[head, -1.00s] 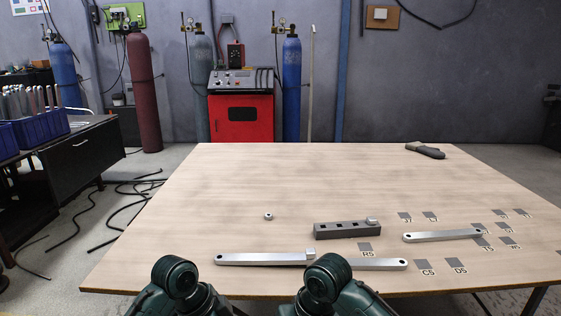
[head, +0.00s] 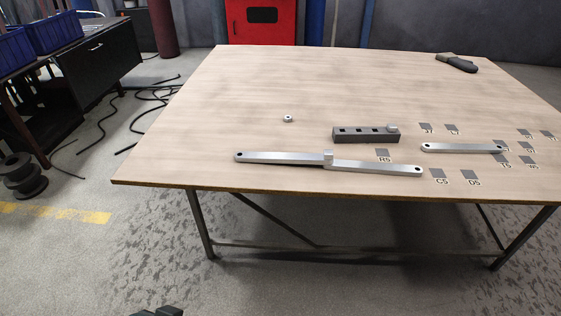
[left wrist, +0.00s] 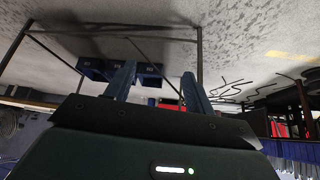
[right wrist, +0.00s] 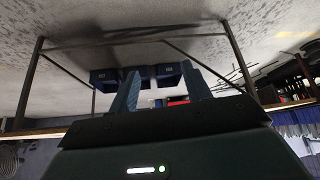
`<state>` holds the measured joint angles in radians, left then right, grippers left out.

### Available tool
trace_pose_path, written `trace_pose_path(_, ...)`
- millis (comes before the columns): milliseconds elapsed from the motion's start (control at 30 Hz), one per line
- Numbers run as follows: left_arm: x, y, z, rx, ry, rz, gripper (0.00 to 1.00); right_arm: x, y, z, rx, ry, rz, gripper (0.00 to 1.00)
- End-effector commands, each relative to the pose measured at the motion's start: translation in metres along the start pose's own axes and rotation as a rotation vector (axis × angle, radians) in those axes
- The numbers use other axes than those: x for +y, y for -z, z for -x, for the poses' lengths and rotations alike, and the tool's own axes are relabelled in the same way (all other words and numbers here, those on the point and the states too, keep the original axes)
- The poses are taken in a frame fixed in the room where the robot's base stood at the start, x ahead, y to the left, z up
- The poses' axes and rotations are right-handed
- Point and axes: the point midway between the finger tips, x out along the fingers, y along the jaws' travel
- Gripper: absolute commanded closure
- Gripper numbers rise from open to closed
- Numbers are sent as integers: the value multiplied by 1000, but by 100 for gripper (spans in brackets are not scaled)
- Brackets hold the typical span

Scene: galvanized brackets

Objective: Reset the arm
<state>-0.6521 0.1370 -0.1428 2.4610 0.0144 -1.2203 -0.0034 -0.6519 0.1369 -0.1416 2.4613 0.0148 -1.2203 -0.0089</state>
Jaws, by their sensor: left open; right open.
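My left gripper (left wrist: 158,82) is open and empty in the left wrist view. My right gripper (right wrist: 160,84) is open and empty in the right wrist view. Neither gripper shows clearly in the head view. A third bar (head: 460,148) lies to the right. A dark block with square holes (head: 360,135) lies behind them, with a light cube-shaped piece (head: 392,130) at its right end. A small ring-shaped part (head: 288,118) sits farther left.
The wooden table (head: 290,80) is mostly clear at the back and left. Several dark labelled squares (head: 469,175) mark its right side. A dark-handled tool (head: 457,63) lies at the back right. Blue bins (head: 55,33) stand at the left. Cables (head: 150,97) lie on the floor.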

Motion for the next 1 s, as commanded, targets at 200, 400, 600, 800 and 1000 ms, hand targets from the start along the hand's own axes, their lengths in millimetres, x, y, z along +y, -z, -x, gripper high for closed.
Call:
trace_pose_path(200, 20, 33, 5, 322, -59, -9, 46, -20, 33, 5, 322, 58, 6, 52)
trace_pose_path(400, 34, 58, 25, 583, -100, 9, 46, -34, 57, 25, 583, 98, -12, 52)
trace_pose_path(600, 38, 79, 54, 676, -113, 17, 46, -38, 79, 54, 676, 112, -21, 52)
trace_pose_path(800, 39, 89, 64, 588, -105, 4, 46, -39, 89, 64, 588, 105, -9, 52)
trace_pose_path(1000, 39, 99, 76, 482, -96, -12, 46, -39, 99, 76, 482, 96, 7, 52)
